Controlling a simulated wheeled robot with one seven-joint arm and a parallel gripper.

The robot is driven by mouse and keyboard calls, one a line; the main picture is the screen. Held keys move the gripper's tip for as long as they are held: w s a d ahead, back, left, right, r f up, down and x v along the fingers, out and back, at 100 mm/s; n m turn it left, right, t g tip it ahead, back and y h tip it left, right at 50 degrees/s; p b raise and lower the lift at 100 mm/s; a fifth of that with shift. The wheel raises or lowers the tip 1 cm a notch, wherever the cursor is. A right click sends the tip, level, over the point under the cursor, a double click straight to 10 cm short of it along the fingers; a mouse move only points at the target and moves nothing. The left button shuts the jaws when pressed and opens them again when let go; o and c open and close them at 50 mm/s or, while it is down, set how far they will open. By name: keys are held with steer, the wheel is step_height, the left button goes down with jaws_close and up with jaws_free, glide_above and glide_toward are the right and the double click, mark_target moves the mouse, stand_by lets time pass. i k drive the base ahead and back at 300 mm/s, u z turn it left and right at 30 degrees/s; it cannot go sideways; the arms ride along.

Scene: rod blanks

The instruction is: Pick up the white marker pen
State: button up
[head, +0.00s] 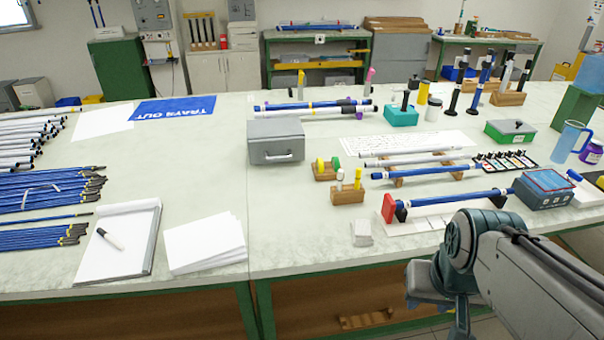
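A white marker pen (110,238) with a dark end lies on the blank top sheet of a white notepad (125,262) at the left front of the workbench. It lies at a slant, with its dark end toward the upper left, and nothing covers it. My arm (510,265) reaches in from the lower right, far from the pen. The fingers of my gripper do not show in this view.
Loose white sheets (205,243) lie right of the notepad. Bundles of blue rods (45,190) lie left and behind it. A small wooden block (347,195) holding short pens, a grey metal box (276,141) and a rod fixture (450,203) stand to the right.

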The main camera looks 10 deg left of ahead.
mark_target(341, 172)
steer(key=u, duration=0.05)
steer(key=i, duration=1)
